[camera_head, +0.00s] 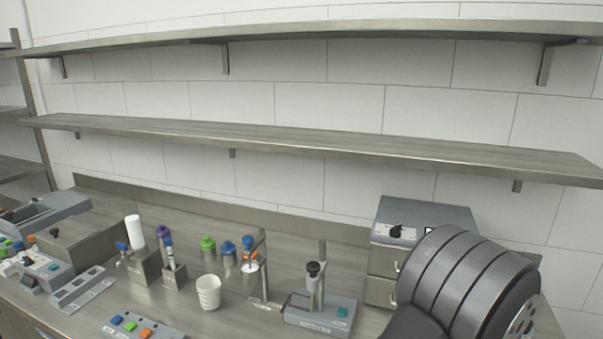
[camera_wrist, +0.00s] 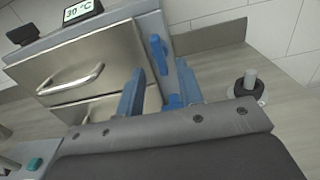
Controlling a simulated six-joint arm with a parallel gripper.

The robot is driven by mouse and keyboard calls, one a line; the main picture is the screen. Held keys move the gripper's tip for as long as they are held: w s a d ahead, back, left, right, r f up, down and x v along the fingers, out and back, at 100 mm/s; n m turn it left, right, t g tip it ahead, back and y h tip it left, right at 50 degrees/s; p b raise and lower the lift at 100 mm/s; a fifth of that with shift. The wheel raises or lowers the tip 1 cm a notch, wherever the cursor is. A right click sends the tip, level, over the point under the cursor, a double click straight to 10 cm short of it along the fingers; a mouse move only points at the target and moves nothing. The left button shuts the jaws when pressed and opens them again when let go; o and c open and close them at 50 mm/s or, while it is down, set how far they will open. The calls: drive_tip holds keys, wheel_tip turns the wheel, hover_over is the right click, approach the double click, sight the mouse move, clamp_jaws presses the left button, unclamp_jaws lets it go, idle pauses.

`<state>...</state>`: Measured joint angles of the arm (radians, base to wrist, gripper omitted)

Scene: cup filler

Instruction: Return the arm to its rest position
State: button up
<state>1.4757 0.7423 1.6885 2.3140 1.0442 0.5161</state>
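My gripper (camera_wrist: 160,85) shows in the wrist view with two blue fingers standing apart. I see nothing held between them. The fingers point toward a steel drawer unit (camera_wrist: 85,65), whose right side lies behind them; a small blue part shows there between the fingers. The same drawer unit (camera_head: 420,222) stands at the right of the counter in the head view. My dark grey arm covers the lower right corner of the head view, and my gripper is hidden there.
A white cup (camera_head: 208,292) stands on the counter, with a small stand (camera_head: 320,310) to its right. Several capped bottles stand behind the cup. A button panel (camera_head: 138,328) is at the front. Two shelves run above. A dark round-based object (camera_wrist: 246,90) is right of my fingers.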

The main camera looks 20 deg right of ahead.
drive_tip(key=shift+x, duration=2.15)
drive_tip(key=v, duration=1.8)
drive_tip(key=w+d+n, duration=1)
drive_tip(key=w+d, duration=0.2)
drive_tip(key=shift+w+d, duration=0.3)
drive_tip(key=shift+w, duration=0.1)
